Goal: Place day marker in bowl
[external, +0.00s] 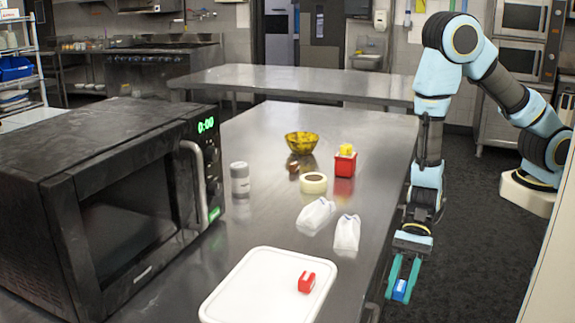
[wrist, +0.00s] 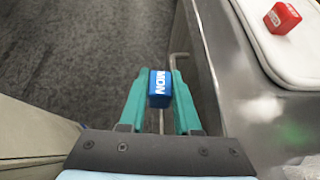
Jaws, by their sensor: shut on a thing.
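The day marker is a small blue block (wrist: 160,88) with white letters reading MON. My gripper (external: 402,285) is shut on this block (external: 400,290), one teal finger on each side. It holds the block beside the counter's right edge, over the dark floor. In the wrist view my gripper (wrist: 161,95) shows the block between its fingertips. A yellow patterned bowl (external: 301,143) stands upright toward the far end of the counter, well away from my gripper. The bowl is not in the wrist view.
On the steel counter (external: 262,215) are a white tray (external: 245,290) with a red block (external: 306,282), two white bags (external: 316,215), a tape roll (external: 313,183), a red box with a yellow top (external: 345,162), a grey can (external: 240,178) and a black microwave (external: 110,200).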

